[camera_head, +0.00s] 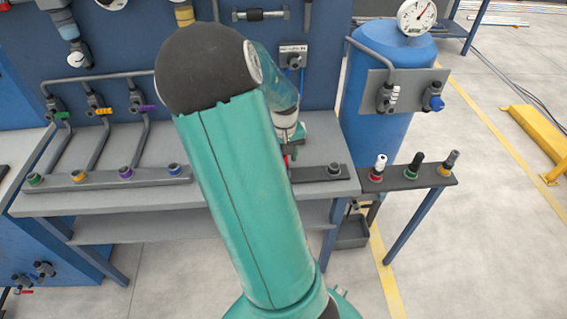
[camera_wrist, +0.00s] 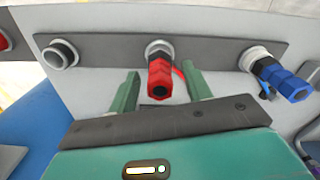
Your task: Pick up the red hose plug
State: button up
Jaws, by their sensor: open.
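The red hose plug (camera_wrist: 160,80) shows in the wrist view, seated at the middle fitting of a dark strip (camera_wrist: 110,52) on the grey bench. It has a black collar at its base. My gripper (camera_wrist: 165,86) is open, with one green finger to the left of the red plug and one to the right. The fingers appear apart from the plug. In the head view my gripper (camera_head: 291,147) is at the bench, mostly hidden by my arm, and only a bit of red shows beneath it.
A blue plug (camera_wrist: 280,77) sits right of the red one in the wrist view. An empty round fitting (camera_wrist: 61,54) is to its left. In the head view, a blue tank (camera_head: 375,110) stands right of the bench, and a side shelf (camera_head: 400,180) holds several plugs.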

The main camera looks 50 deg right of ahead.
jog(key=shift+f, duration=0.45)
jog(key=shift+c, duration=0.4)
grip_shut()
jog(key=shift+r, duration=0.15)
